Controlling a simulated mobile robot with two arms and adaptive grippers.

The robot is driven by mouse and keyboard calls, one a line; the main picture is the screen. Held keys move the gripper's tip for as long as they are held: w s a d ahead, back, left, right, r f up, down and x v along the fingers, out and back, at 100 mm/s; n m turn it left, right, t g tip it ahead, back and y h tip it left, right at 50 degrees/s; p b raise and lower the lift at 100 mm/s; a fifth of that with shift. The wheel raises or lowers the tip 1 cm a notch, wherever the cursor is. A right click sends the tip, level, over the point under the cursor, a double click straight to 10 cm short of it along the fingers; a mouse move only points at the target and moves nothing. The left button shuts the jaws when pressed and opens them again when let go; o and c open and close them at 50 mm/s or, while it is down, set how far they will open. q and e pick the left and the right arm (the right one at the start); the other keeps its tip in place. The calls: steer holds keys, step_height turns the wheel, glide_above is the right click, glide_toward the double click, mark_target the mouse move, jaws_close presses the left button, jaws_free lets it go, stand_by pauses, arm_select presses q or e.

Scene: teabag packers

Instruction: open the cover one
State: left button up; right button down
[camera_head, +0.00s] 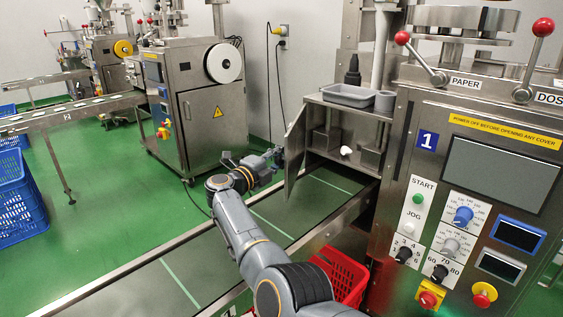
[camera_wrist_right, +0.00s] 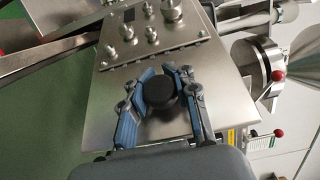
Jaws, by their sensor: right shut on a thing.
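Machine 1 (camera_head: 427,139) stands at the right in the head view. Its steel cover (camera_head: 296,150) is swung outward to the left, so the compartment (camera_head: 335,135) behind it is open to view. My right gripper (camera_head: 277,157) is at the outer face of the cover. In the right wrist view, the fingers of my right gripper (camera_wrist_right: 158,98) are closed around a black round knob (camera_wrist_right: 154,96) on the steel cover (camera_wrist_right: 105,115). My left gripper is not in view.
A conveyor (camera_head: 215,265) runs below. A red basket (camera_head: 345,275) stands near my arm. Blue crates (camera_head: 20,205) and other machines (camera_head: 205,100) stand left.

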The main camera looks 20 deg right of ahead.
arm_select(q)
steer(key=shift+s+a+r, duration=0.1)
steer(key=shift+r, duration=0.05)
arm_select(e)
steer(key=shift+s+a+f, duration=0.2)
steer(key=shift+a+f, duration=0.35)
steer(key=shift+a, duration=0.3)
steer(key=c, duration=1.4)
jaws_free()
steer(key=o, duration=0.3)
steer(key=shift+r, duration=0.15)
steer(key=shift+o, duration=0.5)
steer(key=shift+a+r, duration=0.15)
steer(key=shift+r, duration=0.05)
steer(key=shift+d+r, duration=0.1)
steer(key=shift+d, duration=0.2)
